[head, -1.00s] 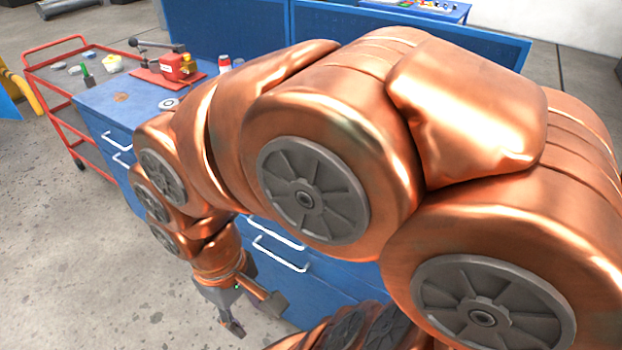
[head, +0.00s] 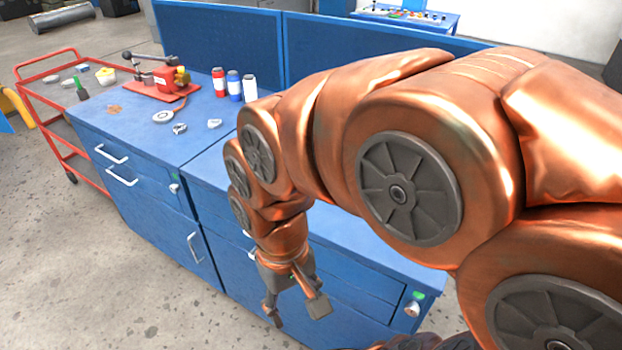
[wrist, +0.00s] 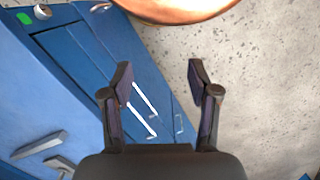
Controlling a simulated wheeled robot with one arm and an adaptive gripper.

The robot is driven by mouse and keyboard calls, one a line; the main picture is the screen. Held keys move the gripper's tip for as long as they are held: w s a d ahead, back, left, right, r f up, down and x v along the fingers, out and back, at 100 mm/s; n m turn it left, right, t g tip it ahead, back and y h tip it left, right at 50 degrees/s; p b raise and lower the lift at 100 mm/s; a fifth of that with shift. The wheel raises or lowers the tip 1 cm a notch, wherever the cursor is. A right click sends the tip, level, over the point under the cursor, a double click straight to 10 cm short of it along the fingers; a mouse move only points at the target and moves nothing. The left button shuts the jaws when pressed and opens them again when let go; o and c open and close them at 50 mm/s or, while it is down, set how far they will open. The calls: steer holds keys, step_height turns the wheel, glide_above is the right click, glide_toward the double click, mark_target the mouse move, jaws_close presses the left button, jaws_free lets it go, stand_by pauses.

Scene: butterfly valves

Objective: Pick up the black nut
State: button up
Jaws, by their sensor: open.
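I cannot make out a black nut in either current view. Small metallic parts (head: 180,128) lie on the blue workbench top (head: 140,150), and none of them is clearly a black nut. My gripper (head: 296,312) hangs in front of the bench drawers, below the level of the top, in the head view. In the wrist view my gripper (wrist: 160,78) shows two dark fingers spread wide with nothing between them. The floor and the blue drawer fronts lie beyond the fingers. My arm hides the right part of the bench top.
A red valve device (head: 165,80) stands on the bench. Red, blue and white bottles (head: 234,85) stand near the blue back panel (head: 220,45). A red cart (head: 60,105) stands at the left. The floor (head: 100,265) in front is clear.

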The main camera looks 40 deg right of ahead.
steer(key=w+d+r+m, duration=0.2)
steer(key=w+d+m, duration=0.2)
steer(key=w+m, duration=0.45)
steer(key=w+d+f+m, duration=0.1)
steer(key=w+d+m, duration=0.5)
steer(key=w, duration=0.1)
steer(key=w+d+f+m+t, duration=0.1)
steer(key=w+d+m, duration=0.6)
steer(key=w, duration=0.1)
steer(key=w+d+f+m, duration=0.1)
steer(key=w+d+m, duration=0.5)
steer(key=w+d, duration=0.1)
steer(key=shift+w+d+m+t, duration=0.25)
steer(key=shift+w+t, duration=0.15)
steer(key=shift+w, duration=0.2)
steer(key=shift+m, duration=0.4)
steer(key=shift+w+d+f+p, duration=0.15)
steer(key=shift+f+p, duration=0.35)
steer(key=shift+f, duration=0.85)
steer(key=shift+s+d+f+p, duration=0.15)
steer(key=shift+f+p, duration=0.35)
steer(key=shift+f, duration=0.8)
steer(key=shift+w+d+f+p, duration=0.2)
steer(key=shift+f+p, duration=0.3)
steer(key=shift+f, duration=0.85)
jaws_close()
